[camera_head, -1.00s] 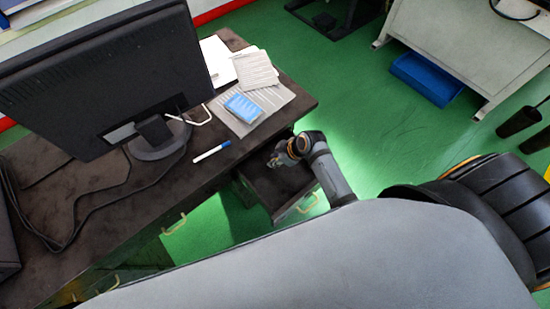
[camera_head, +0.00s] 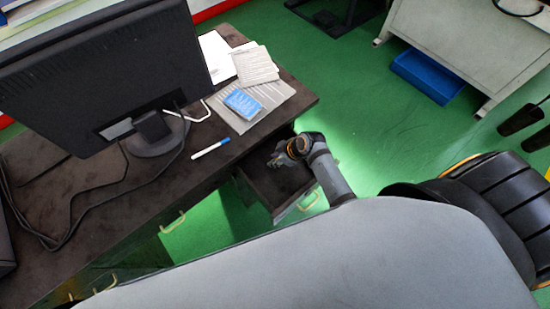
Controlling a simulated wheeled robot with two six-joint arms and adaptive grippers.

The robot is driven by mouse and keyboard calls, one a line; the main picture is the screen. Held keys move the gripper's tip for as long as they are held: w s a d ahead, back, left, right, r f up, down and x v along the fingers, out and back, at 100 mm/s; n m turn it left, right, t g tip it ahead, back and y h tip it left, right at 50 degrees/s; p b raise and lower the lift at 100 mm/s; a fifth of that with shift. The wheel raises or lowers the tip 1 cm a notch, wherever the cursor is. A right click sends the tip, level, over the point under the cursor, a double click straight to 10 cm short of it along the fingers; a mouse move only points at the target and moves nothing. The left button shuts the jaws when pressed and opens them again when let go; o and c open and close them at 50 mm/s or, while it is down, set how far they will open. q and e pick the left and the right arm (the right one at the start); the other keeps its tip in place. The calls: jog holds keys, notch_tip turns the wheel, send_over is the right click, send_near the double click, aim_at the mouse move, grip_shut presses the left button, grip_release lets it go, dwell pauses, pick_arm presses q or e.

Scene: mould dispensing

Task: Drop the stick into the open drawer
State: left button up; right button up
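The open drawer (camera_head: 262,187) is pulled out from under the front edge of the desk, and its dark inside shows. My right gripper (camera_head: 276,161) is over the drawer's opening, close to the desk edge. It is small and dark here, and I cannot tell whether its fingers are apart or hold anything. A white pen-like stick with a blue end (camera_head: 210,149) lies on the desk top, left of the drawer and apart from the gripper. I see no other stick. My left gripper is not in view.
The dark desk (camera_head: 100,205) carries a black monitor (camera_head: 105,75), cables, papers (camera_head: 254,66) and a blue packet (camera_head: 243,103). A blue bin (camera_head: 428,77) stands under a white table (camera_head: 470,45).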

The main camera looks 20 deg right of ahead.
jog(key=o, duration=0.4)
jog(key=v, duration=1.2)
jog(key=shift+r, duration=0.1)
dwell(0.4)
